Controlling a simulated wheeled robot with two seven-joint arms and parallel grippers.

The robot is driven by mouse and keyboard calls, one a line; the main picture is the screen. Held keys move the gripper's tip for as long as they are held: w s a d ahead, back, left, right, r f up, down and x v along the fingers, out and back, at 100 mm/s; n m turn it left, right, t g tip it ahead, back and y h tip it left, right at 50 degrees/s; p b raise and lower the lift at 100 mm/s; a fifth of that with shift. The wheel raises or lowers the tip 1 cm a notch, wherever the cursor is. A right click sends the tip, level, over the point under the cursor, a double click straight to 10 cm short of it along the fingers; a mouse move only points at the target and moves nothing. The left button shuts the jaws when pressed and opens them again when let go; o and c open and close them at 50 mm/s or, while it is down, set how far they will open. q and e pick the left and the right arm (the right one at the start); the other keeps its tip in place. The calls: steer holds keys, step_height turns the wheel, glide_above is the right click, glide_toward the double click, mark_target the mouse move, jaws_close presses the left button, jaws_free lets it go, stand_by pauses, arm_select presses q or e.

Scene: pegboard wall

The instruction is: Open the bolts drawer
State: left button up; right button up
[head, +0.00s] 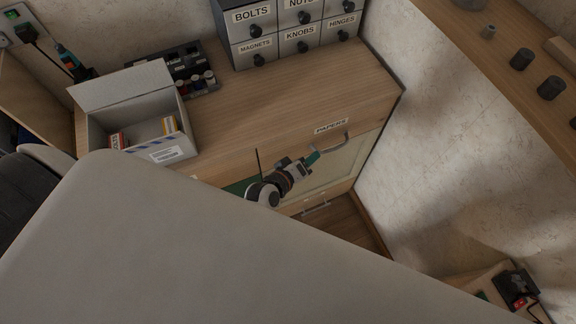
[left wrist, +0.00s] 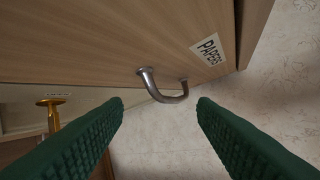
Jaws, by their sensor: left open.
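The bolts drawer (head: 251,15) is the top left drawer of a small grey cabinet standing on the wooden counter. In the left wrist view my green fingers (left wrist: 160,104) are spread apart. The curved PAPERS handle (left wrist: 166,96) shows ahead between them, with nothing gripped. My right gripper is not in view.
An open cardboard box (head: 164,154) stands on the counter's left, with a dark rack of small jars (head: 190,68) behind it. A pale wall (head: 410,150) closes the right side.

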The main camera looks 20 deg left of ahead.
arm_select(q)
steer(key=s+a+f+m+g, duration=0.2)
steer(key=s+f, duration=0.4)
steer(key=f, duration=0.3)
steer(key=shift+g+y, duration=0.3)
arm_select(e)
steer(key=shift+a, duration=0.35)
